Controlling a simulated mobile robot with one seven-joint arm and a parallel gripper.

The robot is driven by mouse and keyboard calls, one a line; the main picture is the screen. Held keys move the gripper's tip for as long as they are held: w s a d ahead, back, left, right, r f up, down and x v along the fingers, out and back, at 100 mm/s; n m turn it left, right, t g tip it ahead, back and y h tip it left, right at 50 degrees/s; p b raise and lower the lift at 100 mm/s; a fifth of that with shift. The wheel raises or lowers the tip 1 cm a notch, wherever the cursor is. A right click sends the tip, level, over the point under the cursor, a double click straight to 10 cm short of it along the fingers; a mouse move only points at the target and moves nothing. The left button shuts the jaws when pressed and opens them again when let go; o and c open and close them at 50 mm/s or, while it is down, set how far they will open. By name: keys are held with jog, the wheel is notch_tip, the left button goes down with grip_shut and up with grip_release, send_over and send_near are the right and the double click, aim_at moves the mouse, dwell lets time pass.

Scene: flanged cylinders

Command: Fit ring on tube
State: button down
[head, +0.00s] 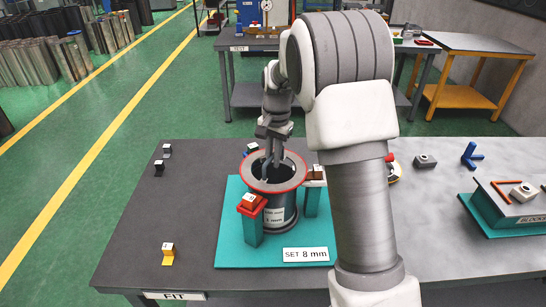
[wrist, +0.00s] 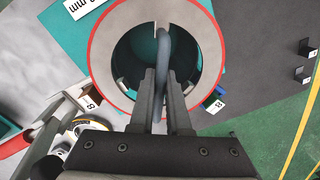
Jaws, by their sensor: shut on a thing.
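A grey flat ring (head: 291,161) with a red outer edge lies level over the top of an upright grey tube (head: 271,218). Any gap between them is too small to tell. In the wrist view the ring (wrist: 107,55) surrounds a dark round opening, with teal showing inside. My gripper (head: 272,160) points down over the opening. In the wrist view my gripper (wrist: 162,75) is shut on a curved blue-grey bar (wrist: 165,50), which reaches to the ring's inner edge near a small notch. Whether the bar is joined to the ring is unclear.
The tube stands on a teal plate (head: 232,235) between teal posts with orange-topped blocks (head: 250,203). A "SET 8 mm" sign (head: 305,254) lies in front. Small blocks (head: 168,252) stand at left. My arm hides the table right of the tube.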

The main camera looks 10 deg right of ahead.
jog(key=shift+f, duration=0.95)
dwell(4.5)
jog(key=c, duration=0.8)
grip_release()
jog(key=shift+f, duration=0.15)
jog(key=shift+s+d+r+p, duration=0.1)
jog(key=shift+r+p, duration=1.05)
jog(key=shift+r, duration=0.65)
jog(key=shift+s+d+r+p, duration=0.1)
jog(key=shift+r+p, duration=1.05)
jog(key=shift+r, duration=0.65)
